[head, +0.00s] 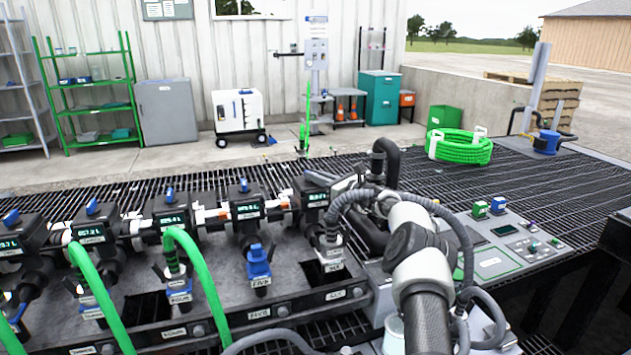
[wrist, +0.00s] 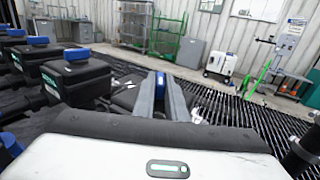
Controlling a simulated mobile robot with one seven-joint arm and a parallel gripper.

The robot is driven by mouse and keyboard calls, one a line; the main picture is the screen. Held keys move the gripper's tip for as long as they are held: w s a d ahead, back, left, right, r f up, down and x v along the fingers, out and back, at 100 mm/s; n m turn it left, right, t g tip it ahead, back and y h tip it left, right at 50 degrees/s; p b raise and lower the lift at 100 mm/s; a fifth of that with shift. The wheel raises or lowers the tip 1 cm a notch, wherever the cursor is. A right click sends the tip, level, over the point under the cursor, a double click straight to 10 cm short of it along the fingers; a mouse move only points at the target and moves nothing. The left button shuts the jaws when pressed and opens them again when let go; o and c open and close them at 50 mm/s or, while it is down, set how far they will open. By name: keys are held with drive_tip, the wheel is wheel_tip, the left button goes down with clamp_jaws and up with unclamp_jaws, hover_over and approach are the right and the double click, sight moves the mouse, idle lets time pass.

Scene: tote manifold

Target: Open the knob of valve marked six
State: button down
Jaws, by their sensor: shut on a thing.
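Valve six (head: 313,197) is the rightmost black valve body in the manifold row, with a lit green display and a "SIX" label (head: 333,267) below its outlet. My gripper (head: 338,190) is at the top of this valve in the head view, and its arm hides the knob there. In the wrist view my gripper's grey fingers (wrist: 161,98) are shut on a small blue knob (wrist: 160,78) showing between their tips. The knob's exact turn angle cannot be told.
Valve five (head: 246,212), with its blue knob (head: 244,185), stands close on the left. Green hoses (head: 202,270) rise from the front left. A control panel (head: 500,245) lies right of my arm. The grated deck (head: 430,185) behind is mostly clear, with a coiled green hose (head: 459,148).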

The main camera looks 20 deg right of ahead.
drive_tip(key=shift+d+r, duration=0.1)
drive_tip(key=shift+r, duration=0.05)
idle(0.4)
drive_tip(key=c, duration=1.8)
unclamp_jaws()
drive_tip(key=p+v, duration=0.3)
drive_tip(key=v, duration=1.4)
drive_tip(key=shift+d, duration=0.15)
drive_tip(key=shift+s, duration=0.1)
